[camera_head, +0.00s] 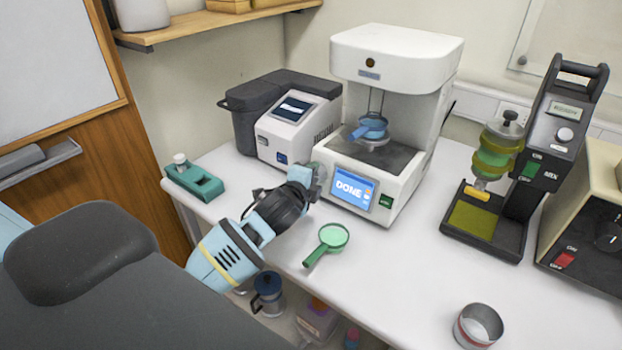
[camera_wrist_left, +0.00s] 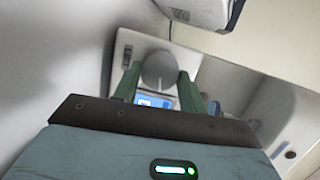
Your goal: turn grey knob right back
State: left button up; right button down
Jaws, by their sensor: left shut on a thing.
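The grey knob (camera_wrist_left: 159,68) is round and sits on the white front panel of the machine (camera_head: 395,50), left of its screen. In the wrist view it lies between the two green fingers of my left gripper (camera_wrist_left: 158,76), which is shut on it. A thin pale line marks the knob's face, towards the lower edge of that view. In the head view my left gripper (camera_head: 314,180) reaches the machine's front left corner and hides most of the knob. The blue screen (camera_head: 353,189) reads DONE. My right gripper is not in view.
A green strainer (camera_head: 331,238) lies on the white table in front, and a metal cup (camera_head: 478,325) is at front right. A grey and white device (camera_head: 287,133) stands to the left.

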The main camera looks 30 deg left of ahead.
pick_arm(q)
jog(key=n+h, duration=0.1)
jog(key=n, duration=0.3)
jog(key=n+g+h, duration=0.1)
jog(key=n, duration=0.3)
jog(key=n+g+h, duration=0.1)
jog(key=n, duration=0.3)
jog(key=shift+w+a+r+n+h, duration=0.1)
jog(key=shift+a+r+n+h, duration=0.2)
jog(key=shift+a+n, duration=0.1)
dwell(0.6)
jog(key=o, duration=1)
jog(key=shift+c, duration=0.2)
jog(key=v, duration=0.7)
jog(key=shift+s+r, duration=0.3)
